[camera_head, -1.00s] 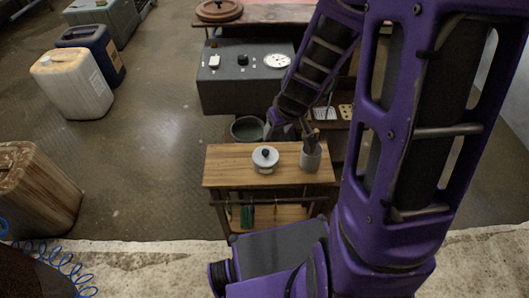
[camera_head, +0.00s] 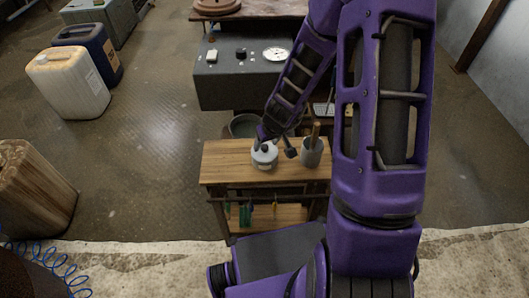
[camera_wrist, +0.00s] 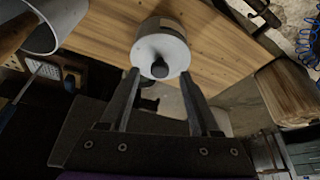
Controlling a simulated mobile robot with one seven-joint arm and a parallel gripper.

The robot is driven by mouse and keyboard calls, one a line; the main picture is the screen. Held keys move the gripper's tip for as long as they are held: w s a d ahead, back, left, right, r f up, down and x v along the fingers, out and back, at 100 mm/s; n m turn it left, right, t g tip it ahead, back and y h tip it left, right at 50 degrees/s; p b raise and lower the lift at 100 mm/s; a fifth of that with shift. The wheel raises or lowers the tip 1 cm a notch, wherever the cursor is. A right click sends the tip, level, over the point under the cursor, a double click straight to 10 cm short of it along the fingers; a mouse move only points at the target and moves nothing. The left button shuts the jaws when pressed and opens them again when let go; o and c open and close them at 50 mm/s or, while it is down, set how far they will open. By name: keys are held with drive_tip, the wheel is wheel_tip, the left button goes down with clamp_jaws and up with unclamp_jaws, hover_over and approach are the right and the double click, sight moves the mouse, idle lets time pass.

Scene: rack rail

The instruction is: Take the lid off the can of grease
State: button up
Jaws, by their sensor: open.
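The grease can (camera_head: 265,163) stands upright on a small wooden table. A pale round lid (camera_wrist: 163,52) with a dark knob (camera_wrist: 160,69) in its middle sits on the can. My gripper (camera_wrist: 160,74) is open and empty. Its two fingers point at the lid, one on each side of the knob in the wrist view. I cannot tell how far the fingertips are from the lid. In the head view my arm's end partly covers the lid.
A grey pot (camera_head: 312,153) holding tools stands on the wooden table (camera_head: 228,163), right of the can; it also shows in the wrist view (camera_wrist: 40,36). A dark bucket (camera_head: 243,126) is behind the table. A grey cabinet (camera_head: 228,82) stands farther back. The table's left part is bare.

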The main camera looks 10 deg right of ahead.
drive_tip(key=shift+x, duration=1.1)
clamp_jaws()
